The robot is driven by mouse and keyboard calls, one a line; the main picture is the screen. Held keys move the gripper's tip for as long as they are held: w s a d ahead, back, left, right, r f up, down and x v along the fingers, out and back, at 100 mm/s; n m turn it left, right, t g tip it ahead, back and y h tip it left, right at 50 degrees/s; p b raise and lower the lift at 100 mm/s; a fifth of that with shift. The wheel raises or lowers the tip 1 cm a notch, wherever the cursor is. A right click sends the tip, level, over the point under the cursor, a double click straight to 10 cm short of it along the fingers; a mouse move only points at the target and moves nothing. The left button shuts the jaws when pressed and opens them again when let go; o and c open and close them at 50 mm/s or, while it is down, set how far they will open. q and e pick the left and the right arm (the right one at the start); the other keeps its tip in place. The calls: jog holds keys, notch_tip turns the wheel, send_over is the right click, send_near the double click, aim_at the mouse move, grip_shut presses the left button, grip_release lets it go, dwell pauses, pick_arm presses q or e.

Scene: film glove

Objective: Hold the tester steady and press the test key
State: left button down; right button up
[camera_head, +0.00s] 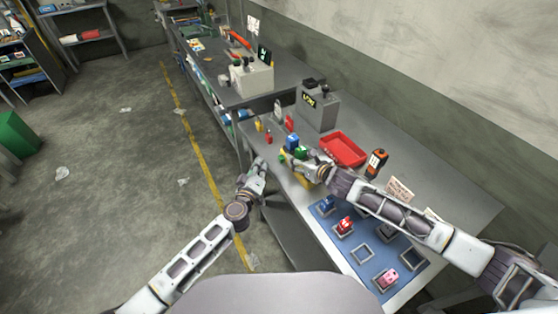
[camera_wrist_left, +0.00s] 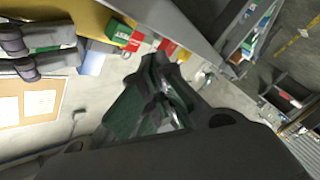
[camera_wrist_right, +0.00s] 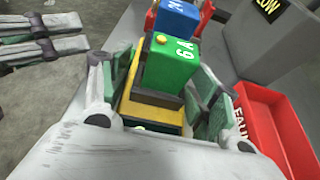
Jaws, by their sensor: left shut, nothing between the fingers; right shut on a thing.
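The yellow tester (camera_wrist_right: 160,115) sits between the fingers of my right gripper (camera_wrist_right: 160,105), which is shut on it at the bench's near side. A green block marked with white characters (camera_wrist_right: 170,65) stands upright on the tester; a blue block (camera_wrist_right: 177,20) is behind it. The tester is mostly hidden by my right gripper (camera_head: 318,168) in the head view. My left gripper (camera_head: 258,170) is shut and empty, left of the tester and apart from it, beside the bench edge. In the left wrist view, a green piece with white lettering (camera_wrist_left: 125,37) lies beyond its fingers (camera_wrist_left: 155,70).
A red tray (camera_head: 343,150) and an orange handheld device (camera_head: 376,162) are right of the tester. A grey box with a dark display (camera_head: 318,108) stands behind. A blue mat (camera_head: 375,265) with square frames and coloured blocks lies in front. Small coloured items stand left of the box.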

pick_arm(q)
jog(key=shift+s+a, duration=0.5)
jog(key=shift+a, duration=0.35)
pick_arm(e)
jog(key=o, duration=1.4)
jog(key=shift+o, duration=0.2)
jog(key=shift+s+d, duration=0.1)
jog(key=shift+s, duration=0.05)
jog(key=v, duration=1.1)
jog(key=shift+s+r, duration=0.25)
jog(key=shift+s, duration=0.05)
jog(key=shift+d, duration=0.1)
